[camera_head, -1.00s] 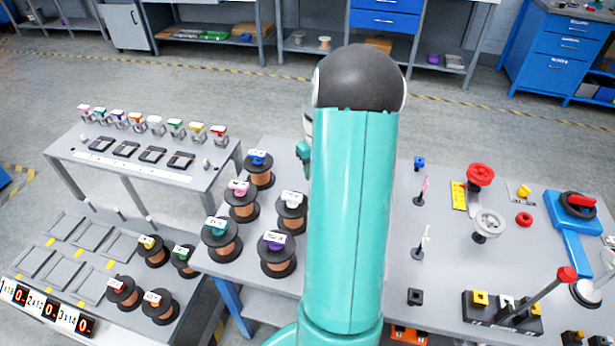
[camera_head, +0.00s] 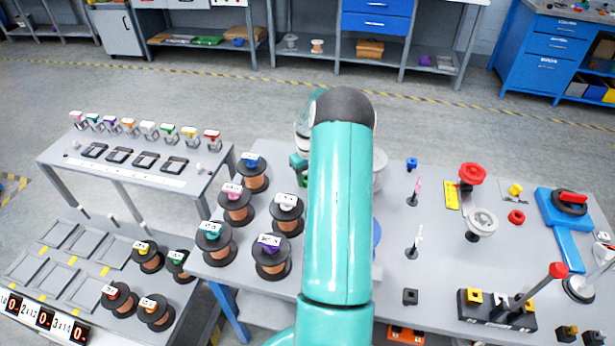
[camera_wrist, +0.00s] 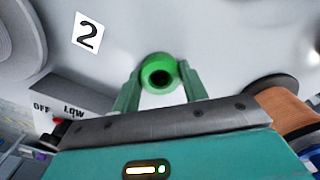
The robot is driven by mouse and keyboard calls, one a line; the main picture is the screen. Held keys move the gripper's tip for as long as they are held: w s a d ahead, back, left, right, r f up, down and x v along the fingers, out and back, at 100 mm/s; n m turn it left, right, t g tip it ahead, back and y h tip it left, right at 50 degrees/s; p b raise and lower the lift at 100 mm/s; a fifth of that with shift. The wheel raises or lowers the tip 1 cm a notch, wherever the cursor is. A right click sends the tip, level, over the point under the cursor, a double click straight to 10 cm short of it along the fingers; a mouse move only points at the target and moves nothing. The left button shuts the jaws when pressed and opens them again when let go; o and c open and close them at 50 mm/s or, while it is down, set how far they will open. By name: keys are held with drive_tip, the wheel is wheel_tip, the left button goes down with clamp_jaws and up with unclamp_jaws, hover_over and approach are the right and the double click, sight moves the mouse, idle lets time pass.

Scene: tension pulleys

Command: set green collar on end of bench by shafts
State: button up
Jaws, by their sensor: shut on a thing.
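The green collar (camera_wrist: 160,73) is a short ring with a dark bore, seen end-on in the wrist view. My gripper (camera_wrist: 158,88) is shut on it, with one green finger on each side. Behind it is a pale grey surface; I cannot tell whether the collar touches it. In the head view my own arm hides most of the gripper and collar. The grey bench (camera_head: 440,285) stretches across the right half. Two thin upright pins, one pink-topped (camera_head: 416,187) and one white-topped (camera_head: 416,241), stand on it right of my arm; I cannot tell if these are the shafts.
Several copper spools (camera_head: 272,257) stand left of my arm. A red pulley (camera_head: 472,174), a grey pulley (camera_head: 482,222) and a blue device (camera_head: 562,225) are at the right. The wrist view shows a "2" label (camera_wrist: 88,33) and a spool (camera_wrist: 285,108) near the gripper.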

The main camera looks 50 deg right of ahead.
drive_tip(key=shift+f, duration=0.15)
drive_tip(key=o, duration=1)
wheel_tip(320, 180, up, 12)
drive_tip(key=shift+r, duration=0.25)
drive_tip(key=w+a+r+n+t+h, duration=0.1)
drive_tip(key=a+r, duration=0.8)
drive_tip(key=a, duration=0.5)
drive_tip(key=w+a+r+n+t+h, duration=0.1)
drive_tip(key=a+r, duration=0.8)
drive_tip(key=a, duration=0.5)
drive_tip(key=s+a+t, duration=0.1)
drive_tip(key=s+a, duration=0.4)
drive_tip(key=a, duration=0.2)
drive_tip(key=s+a+r+n+t+y, duration=0.1)
drive_tip(key=s+a, duration=0.4)
drive_tip(key=a, duration=0.1)
drive_tip(key=s+a+r+n+t+y, duration=0.1)
drive_tip(key=s+a, duration=0.5)
drive_tip(key=a, duration=0.1)
drive_tip(key=shift+a+t, duration=0.3)
drive_tip(key=shift+a, duration=0.05)
